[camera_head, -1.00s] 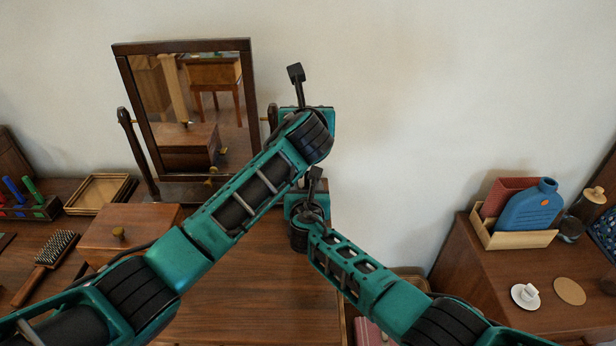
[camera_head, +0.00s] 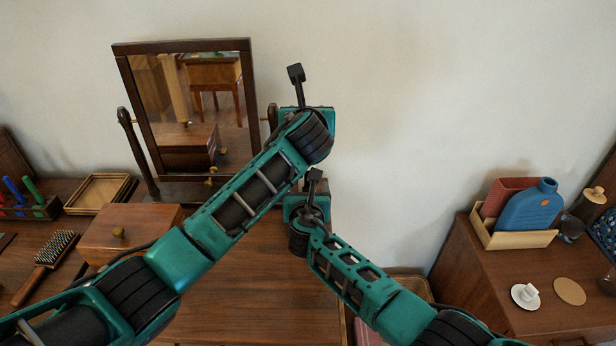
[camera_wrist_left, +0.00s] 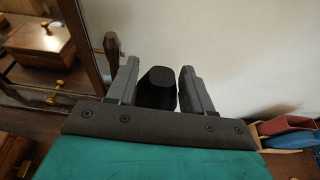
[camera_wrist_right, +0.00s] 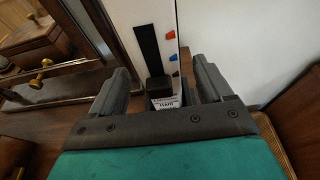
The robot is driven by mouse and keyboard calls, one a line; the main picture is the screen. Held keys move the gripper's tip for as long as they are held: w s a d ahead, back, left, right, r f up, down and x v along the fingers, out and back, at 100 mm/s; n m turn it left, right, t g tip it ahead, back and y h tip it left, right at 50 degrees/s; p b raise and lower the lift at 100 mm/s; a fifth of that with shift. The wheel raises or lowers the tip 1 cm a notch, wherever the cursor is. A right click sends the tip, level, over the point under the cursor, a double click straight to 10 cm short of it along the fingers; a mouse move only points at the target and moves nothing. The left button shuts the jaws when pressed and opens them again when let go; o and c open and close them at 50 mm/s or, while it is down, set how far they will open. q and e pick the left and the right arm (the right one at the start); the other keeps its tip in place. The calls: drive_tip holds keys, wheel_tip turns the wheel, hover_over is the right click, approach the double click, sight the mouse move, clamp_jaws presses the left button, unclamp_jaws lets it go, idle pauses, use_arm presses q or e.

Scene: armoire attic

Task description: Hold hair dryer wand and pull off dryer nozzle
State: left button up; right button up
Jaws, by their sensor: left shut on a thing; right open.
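In the left wrist view my left gripper (camera_wrist_left: 150,62) is shut on a dark block-shaped part (camera_wrist_left: 157,88), apparently of the hair dryer wand. In the right wrist view a long white body (camera_wrist_right: 150,35) with a black strip and red and blue buttons rises ahead, apparently the wand. A black block (camera_wrist_right: 157,87), perhaps the nozzle, is at its near end, above a small white label. My right gripper (camera_wrist_right: 162,68) is open, its fingers on either side of the block, with gaps visible.
A framed tilting mirror (camera_head: 185,110) stands close behind the left arm. A wooden box (camera_head: 125,232) and a hairbrush (camera_head: 55,250) lie on the left of the dresser (camera_head: 260,305). A cabinet (camera_head: 480,285) on the right holds a blue bottle (camera_head: 530,207) and a small white cup.

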drive_tip(key=v, duration=1.1)
use_arm(q)
drive_tip(key=shift+s, duration=0.1)
use_arm(e)
drive_tip(key=shift+s, duration=0.1)
